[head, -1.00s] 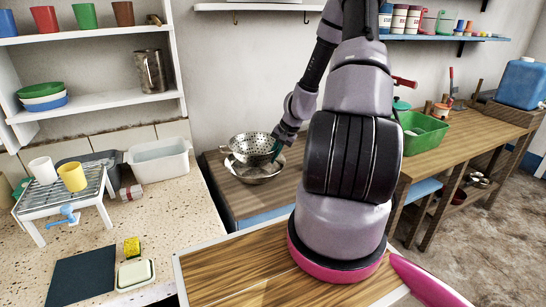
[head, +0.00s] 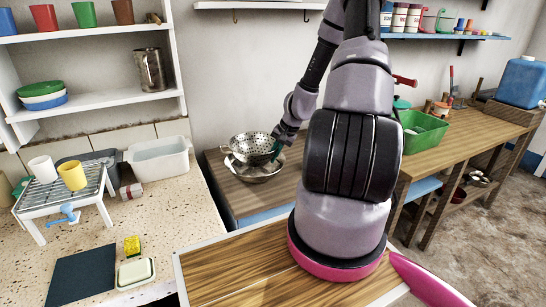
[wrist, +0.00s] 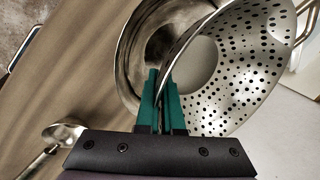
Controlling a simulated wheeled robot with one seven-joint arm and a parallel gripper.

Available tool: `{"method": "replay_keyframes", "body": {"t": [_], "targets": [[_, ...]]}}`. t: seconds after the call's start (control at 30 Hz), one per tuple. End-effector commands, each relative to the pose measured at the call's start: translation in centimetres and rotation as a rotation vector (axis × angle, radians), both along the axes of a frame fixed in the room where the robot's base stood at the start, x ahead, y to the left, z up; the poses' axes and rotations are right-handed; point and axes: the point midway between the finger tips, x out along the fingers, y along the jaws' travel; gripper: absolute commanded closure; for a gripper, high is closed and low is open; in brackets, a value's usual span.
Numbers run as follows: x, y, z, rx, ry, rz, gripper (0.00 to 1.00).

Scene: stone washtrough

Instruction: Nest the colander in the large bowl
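The perforated metal colander (head: 252,144) is above the large metal bowl (head: 256,174), which rests on the wooden table against the wall. My gripper (head: 278,147) is at the colander's right side in the head view. In the wrist view its green fingers (wrist: 166,98) are shut on the rim of the colander (wrist: 238,75). The bowl (wrist: 135,40) shows behind and to the left of the colander there, partly hidden by it. The colander looks slightly tilted and overlaps the bowl's opening. I cannot tell whether the two touch.
A ladle-like utensil (wrist: 62,133) lies on the wooden table in the wrist view. A white basin (head: 158,157) stands on the speckled counter to the left. A green bin (head: 423,130) stands on the wooden bench to the right. The wall is close behind the bowl.

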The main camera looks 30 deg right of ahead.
Motion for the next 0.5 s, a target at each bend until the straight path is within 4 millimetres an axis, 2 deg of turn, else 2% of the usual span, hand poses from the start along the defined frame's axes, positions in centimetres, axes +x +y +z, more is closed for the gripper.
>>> {"method": "replay_keyframes", "body": {"t": [0.5], "targets": [[0.0, 0.0, -1.2, 0.002, 0.000, -0.001, 1.00]]}}
